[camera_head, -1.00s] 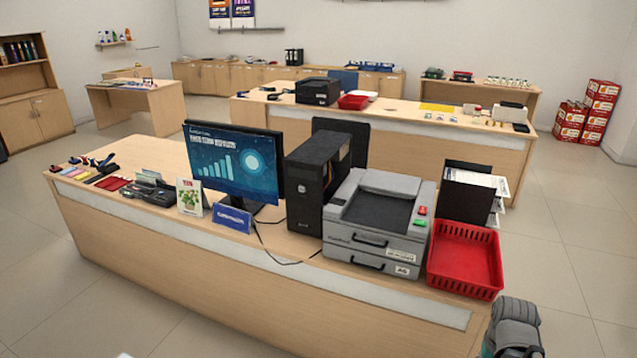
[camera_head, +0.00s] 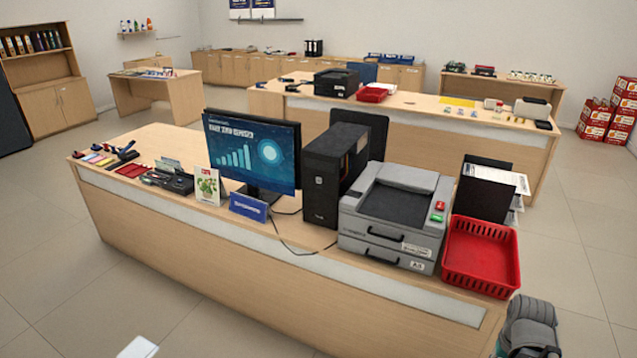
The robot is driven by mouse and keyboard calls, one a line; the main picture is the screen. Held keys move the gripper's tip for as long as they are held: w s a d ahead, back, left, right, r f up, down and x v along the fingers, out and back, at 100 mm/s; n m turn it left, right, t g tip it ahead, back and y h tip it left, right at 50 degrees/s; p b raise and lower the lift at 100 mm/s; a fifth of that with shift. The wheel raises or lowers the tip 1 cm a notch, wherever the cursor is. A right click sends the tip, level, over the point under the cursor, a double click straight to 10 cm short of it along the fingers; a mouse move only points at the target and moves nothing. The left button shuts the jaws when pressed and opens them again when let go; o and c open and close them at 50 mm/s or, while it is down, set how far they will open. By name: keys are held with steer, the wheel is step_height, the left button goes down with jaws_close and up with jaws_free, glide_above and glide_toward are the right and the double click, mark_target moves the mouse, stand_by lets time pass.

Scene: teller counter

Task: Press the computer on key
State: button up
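The black computer tower (camera_head: 322,190) stands upright on the near counter (camera_head: 215,268), between the monitor and a grey printer. A small light round mark (camera_head: 319,180) shows on its front face; I cannot tell whether it is the on key. The monitor (camera_head: 252,152) shows a blue picture with a bar chart. My gripper cannot be made out. A grey, rounded shape (camera_head: 530,325) with a dark lower part is cut off at the bottom right, and I cannot tell what it is.
The grey printer (camera_head: 400,178), with green and red buttons, stands right of the tower. A blue sign (camera_head: 248,207) and a plant card (camera_head: 208,186) stand before the monitor. Open floor (camera_head: 60,275) lies left and in front.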

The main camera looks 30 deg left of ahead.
jaws_close()
stand_by(1.1)
